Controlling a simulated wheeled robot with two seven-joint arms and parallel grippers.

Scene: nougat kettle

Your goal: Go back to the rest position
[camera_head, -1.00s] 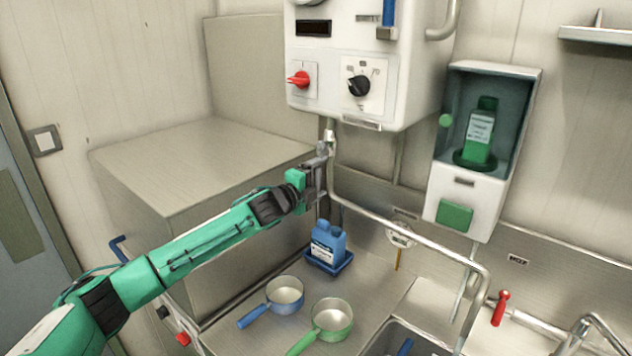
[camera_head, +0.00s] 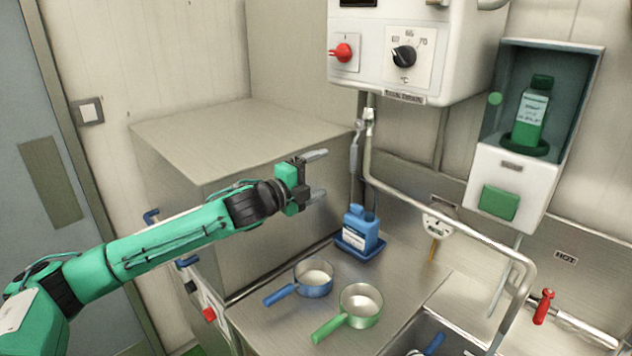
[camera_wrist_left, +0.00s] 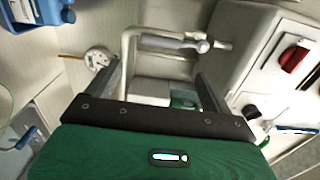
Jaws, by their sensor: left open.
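My left gripper (camera_head: 316,174) is open and empty in the head view. It hangs in the air in front of the large steel box (camera_head: 240,140), left of the pipe and valve (camera_head: 357,140). In the left wrist view its two fingers (camera_wrist_left: 160,80) stand wide apart with nothing between them. The green left arm reaches in from the left edge. My right gripper is not in any view.
A blue bottle (camera_head: 361,231) stands in a blue tray on the steel counter. A blue pan (camera_head: 314,280) and a green pan (camera_head: 361,305) sit in front. A white control box (camera_head: 420,60) and a bent pipe (camera_head: 450,225) are to the right.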

